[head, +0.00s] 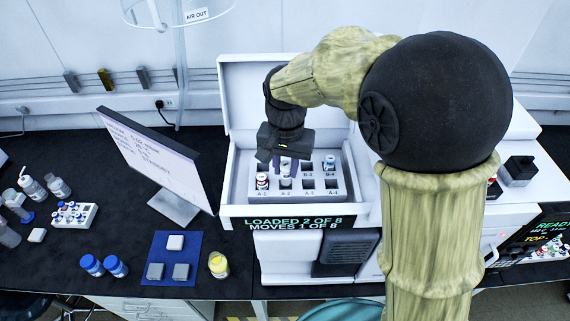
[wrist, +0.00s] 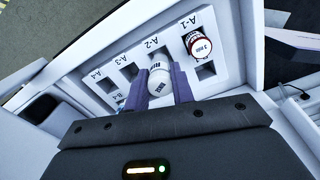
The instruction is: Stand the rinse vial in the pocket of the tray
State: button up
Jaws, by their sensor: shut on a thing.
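The tray (head: 346,186) is a pale block with two rows of square pockets inside an open white box. It also shows in the wrist view (wrist: 222,68). My gripper (head: 285,162) points down over the tray, its purple fingers (wrist: 160,88) shut on the rinse vial (wrist: 160,84). The vial has a white top and a printed label. In the head view the rinse vial (head: 285,172) appears upright at the front-row pocket marked A-2. Its base is hard to see, so I cannot tell whether it is seated.
A red-banded vial (head: 262,181) stands in A-1, also in the wrist view (wrist: 197,43). Another vial (head: 330,162) stands in B-4. A-3 and A-4 look empty. The raised lid (head: 245,95) stands behind; a monitor (head: 160,160) stands left.

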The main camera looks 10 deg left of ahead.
aim_at(285, 176)
jog(key=shift+f, duration=0.2)
jog(key=shift+f+b, duration=0.45)
jog(key=shift+f, duration=0.05)
jog(key=shift+f, duration=0.35)
jog(key=shift+f+b, duration=0.25)
jog(key=shift+b, duration=0.15)
jog(key=shift+f, duration=0.25)
jog(key=shift+w+f+b, duration=0.1)
jog(key=shift+f+b, duration=0.25)
jog(key=shift+f, duration=0.1)
